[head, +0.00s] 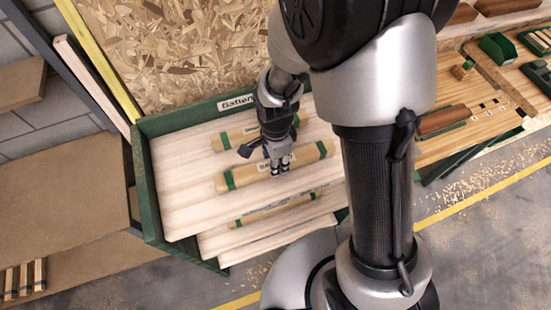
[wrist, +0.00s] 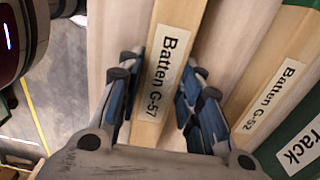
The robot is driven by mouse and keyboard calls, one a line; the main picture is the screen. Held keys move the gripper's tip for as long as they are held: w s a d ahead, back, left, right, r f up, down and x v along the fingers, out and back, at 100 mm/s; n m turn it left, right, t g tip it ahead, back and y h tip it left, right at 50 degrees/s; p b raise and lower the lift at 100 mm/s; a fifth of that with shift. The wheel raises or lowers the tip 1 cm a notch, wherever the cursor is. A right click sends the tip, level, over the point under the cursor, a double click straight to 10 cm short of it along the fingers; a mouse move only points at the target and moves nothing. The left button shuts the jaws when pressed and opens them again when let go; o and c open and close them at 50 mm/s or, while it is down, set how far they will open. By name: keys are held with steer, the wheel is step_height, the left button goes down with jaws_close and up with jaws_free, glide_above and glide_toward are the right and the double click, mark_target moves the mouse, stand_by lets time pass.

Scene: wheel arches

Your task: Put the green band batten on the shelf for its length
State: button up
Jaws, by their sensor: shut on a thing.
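My gripper (head: 279,166) is shut across the middle of a pale wooden batten labelled "Batten G-57" (wrist: 168,65), with a finger on each side. In the head view this batten (head: 247,175) has a green band near each end and lies level over pale boards. I cannot tell whether it touches them. Beside it, farther back, lies another green-banded batten (head: 230,137), labelled "Batten G-52" (wrist: 268,95) in the wrist view. A third green-banded batten (head: 265,214) lies on a lower step in front. My arm partly hides the back batten.
A green-framed rack (head: 148,195) with stepped pale boards holds the battens; its back sign (head: 237,101) begins "Batten". Brown shelves (head: 65,175) with several short wooden pieces stand left. A workbench (head: 460,140) with brown blocks and green bins is right. The grey floor has yellow lines.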

steer(key=shift+f, duration=0.15)
steer(key=o, duration=1.3)
steer(key=shift+c, duration=0.2)
step_height(320, 180, up, 13)
steer(key=p, duration=0.2)
steer(key=s+d+r+n+t, duration=0.4)
steer(key=s+d+r+n, duration=0.7)
steer(key=s+r+n, duration=0.2)
step_height(320, 180, up, 2)
steer(key=shift+s+r+n+t, duration=0.2)
steer(key=shift+s+n+t, duration=0.1)
steer(key=shift+n, duration=0.6)
